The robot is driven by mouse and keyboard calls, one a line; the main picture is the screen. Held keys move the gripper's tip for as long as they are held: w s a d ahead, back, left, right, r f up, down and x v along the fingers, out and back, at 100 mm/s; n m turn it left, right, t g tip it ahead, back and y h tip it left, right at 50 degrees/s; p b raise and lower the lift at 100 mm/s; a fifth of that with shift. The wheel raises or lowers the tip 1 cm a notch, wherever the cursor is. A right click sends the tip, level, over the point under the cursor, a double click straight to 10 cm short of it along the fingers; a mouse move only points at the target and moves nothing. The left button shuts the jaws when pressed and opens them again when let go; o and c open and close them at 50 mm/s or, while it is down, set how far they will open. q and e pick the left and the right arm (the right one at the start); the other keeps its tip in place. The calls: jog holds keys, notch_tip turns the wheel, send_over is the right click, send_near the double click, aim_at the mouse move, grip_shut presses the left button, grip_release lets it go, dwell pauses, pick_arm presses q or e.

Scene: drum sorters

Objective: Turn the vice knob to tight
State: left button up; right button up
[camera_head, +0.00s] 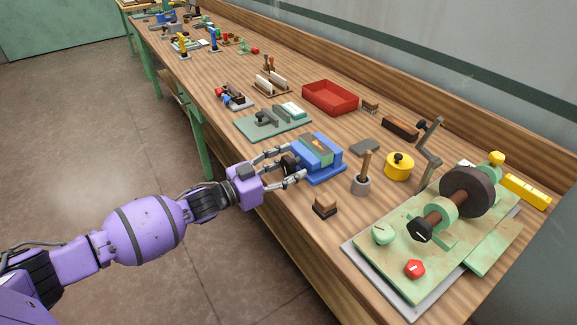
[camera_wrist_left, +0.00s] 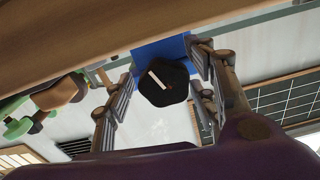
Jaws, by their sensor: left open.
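The blue vice (camera_head: 325,172) stands near the front edge of the wooden bench in the head view. Its dark knob (camera_head: 288,163) faces my left arm. In the left wrist view the knob (camera_wrist_left: 163,84) is black and faceted, with a white bar mark slanting across its face. My left gripper (camera_head: 292,164) is open, with its fingers on either side of the knob. The wrist view (camera_wrist_left: 160,98) shows gaps between fingers and knob, so I cannot tell any contact. My right gripper is not in view.
A grey cup with a wooden handle (camera_head: 361,184) and a small wooden-topped block (camera_head: 325,206) stand close right of the vice. A green plate with clamps (camera_head: 290,124) lies behind it. A green crank machine (camera_head: 400,262) fills the right end.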

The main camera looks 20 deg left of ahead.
pick_arm(q)
jog(key=shift+c, duration=0.4)
jog(key=c, duration=1)
jog(key=shift+f, duration=0.1)
